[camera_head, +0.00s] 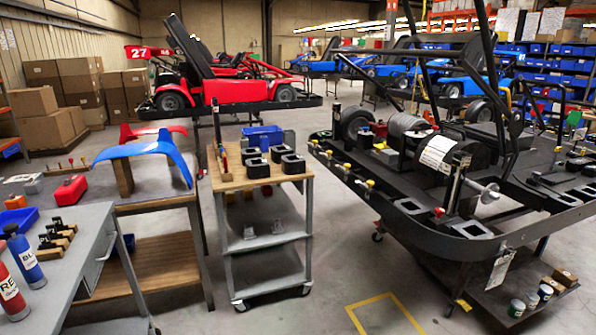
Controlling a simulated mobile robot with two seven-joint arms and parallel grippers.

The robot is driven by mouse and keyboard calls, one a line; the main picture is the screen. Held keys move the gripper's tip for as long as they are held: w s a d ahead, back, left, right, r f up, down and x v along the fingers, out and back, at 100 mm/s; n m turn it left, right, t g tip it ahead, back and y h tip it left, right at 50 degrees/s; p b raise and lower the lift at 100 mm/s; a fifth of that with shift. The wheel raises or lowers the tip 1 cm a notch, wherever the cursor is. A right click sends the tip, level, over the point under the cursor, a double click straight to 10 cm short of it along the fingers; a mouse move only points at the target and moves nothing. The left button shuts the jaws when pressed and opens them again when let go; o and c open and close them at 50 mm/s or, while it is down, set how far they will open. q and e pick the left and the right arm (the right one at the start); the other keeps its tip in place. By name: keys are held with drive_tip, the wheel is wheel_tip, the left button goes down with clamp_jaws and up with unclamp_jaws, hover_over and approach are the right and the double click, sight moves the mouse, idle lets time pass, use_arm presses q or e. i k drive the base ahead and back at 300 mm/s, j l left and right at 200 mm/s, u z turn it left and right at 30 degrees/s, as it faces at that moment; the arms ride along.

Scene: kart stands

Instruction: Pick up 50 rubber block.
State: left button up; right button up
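Several black, square-looking blocks with recessed tops stand on the wooden top of a grey rolling cart (270,182) in the middle of the view. One block (258,168) is at the front left, another (293,164) at the front right, and others (278,153) stand just behind. They look like rubber, but no marking "50" can be read on any of them. Neither of my grippers shows in this view, and nothing is seen touching the blocks.
A blue bin (263,137) stands behind the blocks. A black kart frame (400,195) on a stand is close on the right. A table with a blue fender (150,147) and a grey bench (75,245) are on the left. Floor in front of the cart is clear.

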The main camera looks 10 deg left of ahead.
sight(277, 151)
drive_tip(key=i+j+u, duration=0.15)
drive_tip(key=i+u, duration=0.2)
drive_tip(key=i, duration=0.35)
drive_tip(key=i+u, duration=0.35)
drive_tip(key=i, duration=0.4)
drive_tip(key=i+z, duration=0.25)
drive_tip(key=i, duration=0.45)
drive_tip(key=i+z, duration=0.25)
drive_tip(key=i, duration=0.5)
drive_tip(key=i+z, duration=0.1)
drive_tip(key=z, duration=0.25)
drive_tip(key=i+j+z, duration=0.1)
drive_tip(key=z, duration=0.25)
drive_tip(key=i+z, duration=0.15)
drive_tip(key=z, duration=0.15)
